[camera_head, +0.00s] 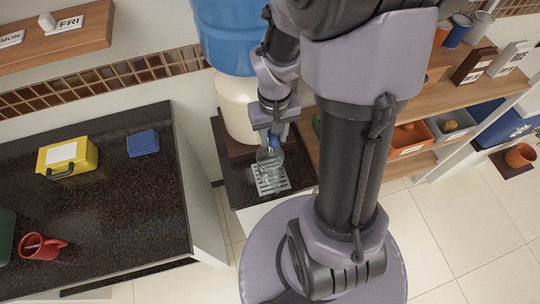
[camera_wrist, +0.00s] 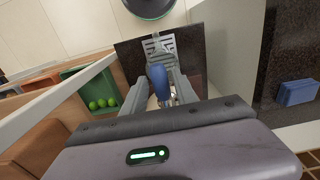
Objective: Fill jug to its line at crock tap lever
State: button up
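The cream crock (camera_head: 237,103) stands on a dark stand with a blue water bottle (camera_head: 225,35) on top. My gripper (camera_head: 275,132) is at the crock's front, at the tap. The blue tap lever (camera_wrist: 160,79) lies between the two fingers of my gripper (camera_wrist: 162,84) in the wrist view, with the fingers apart on either side of it. The clear glass jug (camera_head: 269,160) stands under the tap at the drip tray (camera_head: 272,181). The tray also shows in the wrist view (camera_wrist: 157,44). The jug's line and water level cannot be made out.
A dark counter (camera_head: 110,215) at left holds a yellow box (camera_head: 68,157), a blue sponge-like block (camera_head: 143,143) and a red mug (camera_head: 42,246). Wooden shelves with bins (camera_head: 407,139) stand at right. A green bin (camera_wrist: 88,88) holds several green balls.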

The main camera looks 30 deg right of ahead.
grip_shut()
